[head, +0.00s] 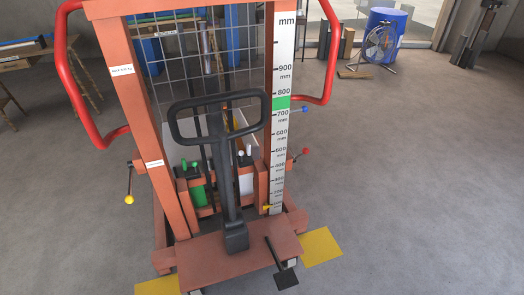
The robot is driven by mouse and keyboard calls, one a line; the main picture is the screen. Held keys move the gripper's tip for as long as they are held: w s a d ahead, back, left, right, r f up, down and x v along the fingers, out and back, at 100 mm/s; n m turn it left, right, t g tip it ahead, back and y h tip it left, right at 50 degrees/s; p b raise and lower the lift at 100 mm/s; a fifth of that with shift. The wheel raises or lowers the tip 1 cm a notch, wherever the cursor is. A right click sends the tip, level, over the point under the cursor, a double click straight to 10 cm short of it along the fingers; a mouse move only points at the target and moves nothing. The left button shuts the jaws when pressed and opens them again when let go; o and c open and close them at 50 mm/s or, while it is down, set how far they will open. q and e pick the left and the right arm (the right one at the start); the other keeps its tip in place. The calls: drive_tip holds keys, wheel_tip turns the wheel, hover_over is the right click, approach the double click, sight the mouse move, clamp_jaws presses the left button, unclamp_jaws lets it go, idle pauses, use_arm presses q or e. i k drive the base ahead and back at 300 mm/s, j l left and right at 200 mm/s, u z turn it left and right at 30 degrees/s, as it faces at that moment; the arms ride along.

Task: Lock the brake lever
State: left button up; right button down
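An orange lift stacker (140,100) stands in front of me. It has a black loop handle (218,98) on an upright shaft. A lever with a yellow knob (129,199) hangs down at its left side. On the right post are a small lever with a red knob (305,151) and one with a blue knob (304,109). A black foot pedal (287,278) on a thin arm sticks out at the lower right of the base. Which of these is the brake lever I cannot tell; the labels are too small to read. Neither gripper is in view.
Red side handles (72,80) curve out from the mast. Yellow floor plates (320,247) lie beside the base. A fan (377,48) and a blue barrel (386,22) stand at the back right. The grey floor on the right is clear.

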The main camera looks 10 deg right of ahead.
sight(306, 151)
drive_tip(key=i+l+u, duration=0.15)
drive_tip(key=l, duration=0.25)
drive_tip(key=i+l+u, duration=0.2)
drive_tip(key=l, duration=0.2)
drive_tip(key=i+l+u, duration=0.15)
drive_tip(key=l, duration=0.3)
drive_tip(key=i+l+u, duration=0.15)
drive_tip(key=l, duration=0.3)
drive_tip(key=i+l+u, duration=0.15)
drive_tip(key=l, duration=0.3)
drive_tip(key=i+l+u, duration=0.2)
drive_tip(key=l, duration=0.3)
drive_tip(key=k+j, duration=0.05)
drive_tip(key=k, duration=0.05)
